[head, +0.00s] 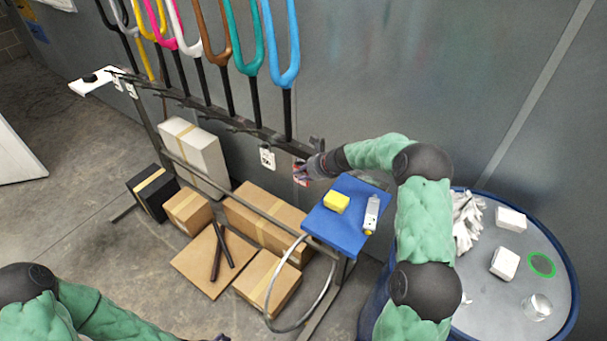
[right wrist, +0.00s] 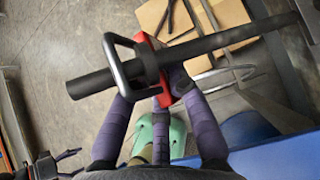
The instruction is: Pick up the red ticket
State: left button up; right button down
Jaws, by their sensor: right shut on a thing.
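The red ticket (head: 301,181) is at the right end of the dark rack rail, partly hidden by my right gripper (head: 305,170). My right gripper is shut on it. In the right wrist view, the purple fingers of the right gripper (right wrist: 163,105) close around the red ticket (right wrist: 165,99), and a dark bar with a metal loop covers much of it. I cannot tell whether the ticket still touches the bar. My left arm comes in at the lower left; only a dark bit of its gripper (head: 220,338) shows at the bottom edge, and its jaws cannot be made out.
A white ticket (head: 267,158) hangs on the rail to the left. Several coloured forks (head: 283,50) stand above the rack. A blue shelf (head: 333,229) holds a yellow block (head: 336,202) and a white device (head: 371,214). Cardboard boxes (head: 265,220) lie below. A round drum top (head: 500,310) is right.

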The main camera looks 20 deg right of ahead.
jog(key=s+a+r, duration=0.6)
jog(key=a+r, duration=0.1)
jog(key=a, duration=0.4)
jog(key=shift+s+a+r+p, duration=0.15)
jog(key=shift+s+a+p, duration=0.1)
jog(key=shift+s+p, duration=0.15)
